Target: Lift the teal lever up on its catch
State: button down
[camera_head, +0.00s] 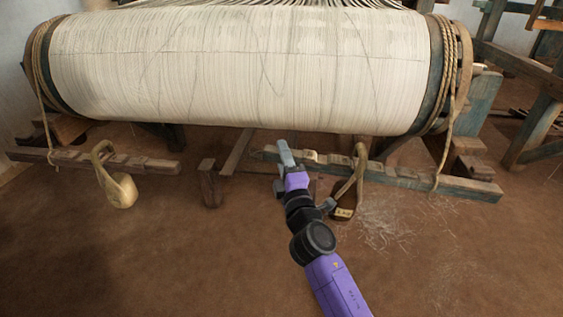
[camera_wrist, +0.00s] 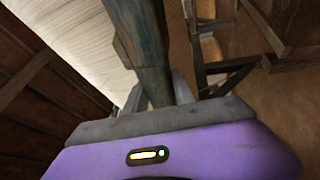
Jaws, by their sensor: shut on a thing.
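The teal lever (camera_head: 405,176) is a long, notched wooden bar with worn teal paint, low beneath the right half of the warp roll. It slopes slightly down to the right in the head view. My gripper (camera_head: 284,154) is at its left end, shut on it. In the wrist view the lever (camera_wrist: 140,45) runs between the two fingers of my gripper (camera_wrist: 158,92). I cannot make out the catch clearly.
The wide warp roll (camera_head: 240,70) lies just above and behind the lever. A brown notched bar (camera_head: 140,165) with a pale weight (camera_head: 121,191) is at left. A short wooden post (camera_head: 210,184) stands between the bars. The front floor is open.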

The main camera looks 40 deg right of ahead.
jog(key=c, duration=1)
grip_release()
jog(key=shift+f, duration=0.45)
jog(key=shift+c, duration=0.2)
jog(key=shift+a, duration=0.1)
jog(key=b+v, duration=0.1)
jog(key=v, duration=0.6)
jog(key=shift+s+a+b, duration=0.15)
jog(key=shift+s+b, duration=0.15)
jog(key=shift+c, duration=0.4)
